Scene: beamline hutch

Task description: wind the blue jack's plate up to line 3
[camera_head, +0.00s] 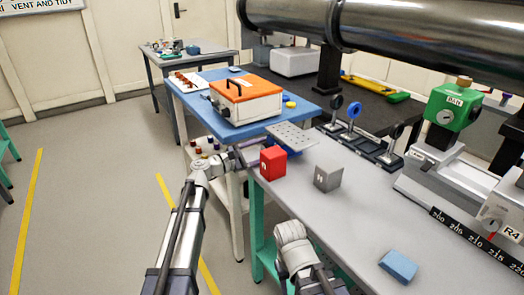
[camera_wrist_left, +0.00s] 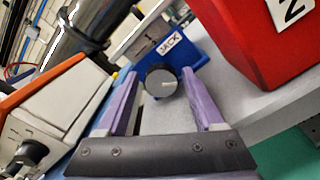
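The blue jack (camera_wrist_left: 188,58) bears a white JACK label, and its dark round knob (camera_wrist_left: 161,80) faces my left wrist camera. In the head view the jack's grey perforated plate (camera_head: 292,136) is above the blue body (camera_head: 284,151), at the bench's far left corner. My left gripper (camera_head: 241,158) is just left of the jack. In the wrist view its two purple fingers (camera_wrist_left: 159,74) are apart, with the knob showing between their tips and a gap on each side. I cannot tell whether the tips reach past the knob. The plate's height against the lines cannot be read.
A red block (camera_head: 273,163) stands close in front of the jack, with a grey block (camera_head: 327,177) to its right. An orange-lidded box (camera_head: 246,100) is on the blue table behind. A blue block (camera_head: 398,266) lies near the front; the bench between is clear.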

